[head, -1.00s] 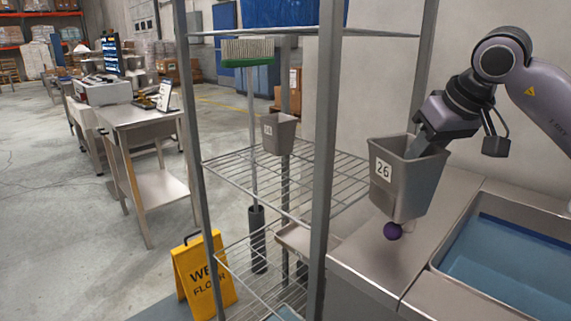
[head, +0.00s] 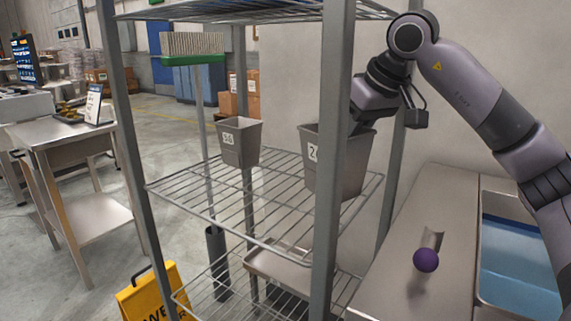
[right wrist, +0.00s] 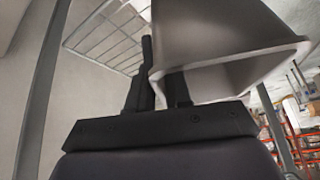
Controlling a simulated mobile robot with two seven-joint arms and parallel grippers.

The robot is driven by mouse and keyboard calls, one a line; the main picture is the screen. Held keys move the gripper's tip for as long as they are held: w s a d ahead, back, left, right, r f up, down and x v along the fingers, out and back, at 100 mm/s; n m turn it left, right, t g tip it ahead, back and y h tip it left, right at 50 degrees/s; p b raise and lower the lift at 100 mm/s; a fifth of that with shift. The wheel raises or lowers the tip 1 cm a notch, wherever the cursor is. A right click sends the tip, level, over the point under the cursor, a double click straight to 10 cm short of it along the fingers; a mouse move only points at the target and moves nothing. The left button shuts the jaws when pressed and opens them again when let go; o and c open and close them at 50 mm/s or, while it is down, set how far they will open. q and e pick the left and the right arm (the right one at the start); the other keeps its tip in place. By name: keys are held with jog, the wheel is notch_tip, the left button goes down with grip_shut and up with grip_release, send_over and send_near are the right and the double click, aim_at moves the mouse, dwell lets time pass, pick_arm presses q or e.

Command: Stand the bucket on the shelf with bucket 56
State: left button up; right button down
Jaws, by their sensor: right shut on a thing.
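The grey tapered bucket (head: 357,160), marked 26 in the earlier head view, is upright at the right end of the middle wire shelf (head: 265,188). The front post hides part of it and its label. My right gripper (head: 358,127) is shut on its rim; the right wrist view shows the fingers (right wrist: 158,92) on the wall of the bucket (right wrist: 215,45). I cannot tell whether its base touches the wires. A smaller-looking grey bucket (head: 239,143), label seemingly 56, stands toward the back left of that shelf. My left gripper is not in view.
The rack's front post (head: 336,120) stands before the held bucket. An upper shelf (head: 250,12) is overhead. Bare wires lie between the buckets. A steel counter with a purple knob (head: 426,260) and a sink (head: 520,255) are right. A yellow sign (head: 150,300) stands front left.

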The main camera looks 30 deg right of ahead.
jog(key=w+a+f, duration=0.4)
jog(key=w+f, duration=0.2)
jog(key=w, duration=0.4)
jog(key=shift+f+b, duration=0.15)
jog(key=shift+b, duration=0.2)
jog(key=c, duration=1)
grip_release()
jog(key=shift+a+f, duration=0.1)
jog(key=shift+c, duration=0.2)
jog(key=p+v, duration=0.1)
jog(key=v, duration=0.6)
jog(key=shift+s+r, duration=0.15)
jog(key=shift+r, duration=0.15)
